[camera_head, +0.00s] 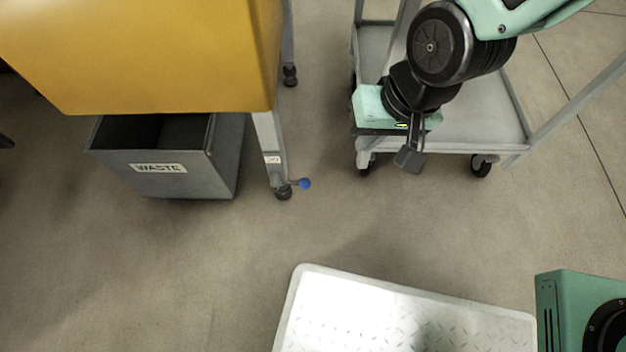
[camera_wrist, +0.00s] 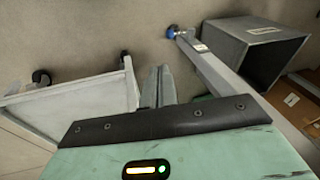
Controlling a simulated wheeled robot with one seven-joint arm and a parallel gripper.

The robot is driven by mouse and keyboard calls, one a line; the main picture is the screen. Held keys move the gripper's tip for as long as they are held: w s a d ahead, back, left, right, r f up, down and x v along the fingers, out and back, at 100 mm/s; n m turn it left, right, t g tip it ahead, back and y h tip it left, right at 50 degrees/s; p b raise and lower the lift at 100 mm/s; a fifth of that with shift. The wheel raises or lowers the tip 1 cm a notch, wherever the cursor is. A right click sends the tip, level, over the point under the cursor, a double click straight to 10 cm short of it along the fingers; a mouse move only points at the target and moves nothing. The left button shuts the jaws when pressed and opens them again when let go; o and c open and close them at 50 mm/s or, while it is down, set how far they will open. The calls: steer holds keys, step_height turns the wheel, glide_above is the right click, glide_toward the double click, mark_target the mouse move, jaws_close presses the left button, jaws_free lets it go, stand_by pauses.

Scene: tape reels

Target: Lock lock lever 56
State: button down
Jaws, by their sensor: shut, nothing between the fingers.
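A lock lever with a blue ball knob (camera_head: 305,184) sticks out to the right from the caster at the foot of a grey leg (camera_head: 268,140). The leg carries a small white label (camera_head: 271,159), whose print is too small to read surely. In the wrist view the blue knob (camera_wrist: 172,31) shows at the top, beyond my fingers, beside the leg's foot. My gripper (camera_head: 409,158) is shut and empty, pointing down in front of the grey cart, well to the right of the knob and apart from it. In the wrist view the closed fingers (camera_wrist: 158,86) show at the centre.
The leg belongs to a yellow-topped table (camera_head: 150,50). A grey WASTE bin (camera_head: 190,185) stands under it. A grey wheeled cart (camera_head: 490,115) stands behind my gripper. A white treaded platform (camera_head: 400,310) lies in front. Floor between lever and cart is clear.

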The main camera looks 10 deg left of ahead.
steer(key=a+f+m+b, duration=0.1)
steer(key=a+f, duration=0.1)
steer(key=f, duration=0.4)
steer(key=w+a+f+m+b, duration=0.1)
steer(key=a+f, duration=0.2)
steer(key=f, duration=0.3)
steer(key=shift+w+a+t+y, duration=0.25)
steer(key=shift+a+t+y, duration=0.05)
steer(key=shift+a+y, duration=0.1)
steer(key=shift+f, duration=0.1)
steer(key=b, duration=0.9)
glide_toward(307, 182)
steer(key=x, duration=0.5)
steer(key=shift+s, duration=0.1)
steer(key=shift+b+x, duration=0.5)
steer(key=shift+x, duration=0.45)
